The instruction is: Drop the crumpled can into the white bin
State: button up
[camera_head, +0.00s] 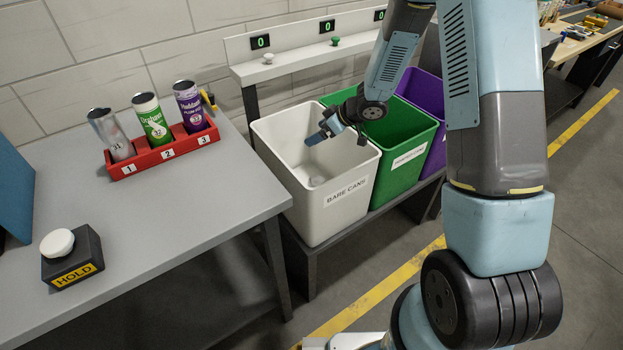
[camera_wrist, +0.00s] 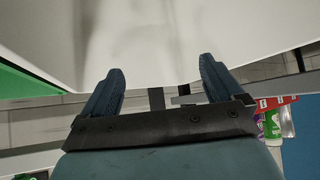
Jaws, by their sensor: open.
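The white bin (camera_head: 345,205), labelled "BARE CANS", stands right of the grey table. My gripper (camera_head: 318,138) is over its open top. In the wrist view my gripper (camera_wrist: 160,78) has its two fingers spread with nothing between them, against the bin's pale wall (camera_wrist: 150,30). A silver can marked 31 (camera_head: 112,135) leans in slot 1 of the red rack (camera_head: 160,158).
A green can (camera_head: 152,120) and a purple can (camera_head: 190,107) fill slots 2 and 3. A green bin (camera_head: 403,165) and a purple bin (camera_head: 425,88) stand beyond the white one. A HOLD button box (camera_head: 72,258) sits on the table (camera_head: 190,215), whose middle is clear.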

jog(key=v, duration=1.3)
jog(key=shift+w, duration=0.1)
jog(key=w+d+r+m+t+h, duration=0.2)
jog(key=d+r+m+t+h, duration=0.25)
jog(key=r, duration=0.65)
jog(key=s+d+r+m+t+h, duration=0.2)
jog(key=s+d+r+m+h, duration=0.15)
jog(key=s+d+r, duration=0.45)
jog(key=s+r+m+g, duration=0.2)
jog(key=s, duration=1)
jog(key=s+r+m+g, duration=0.2)
jog(key=s+r+g, duration=0.1)
jog(key=s, duration=0.9)
jog(key=shift+m, duration=0.4)
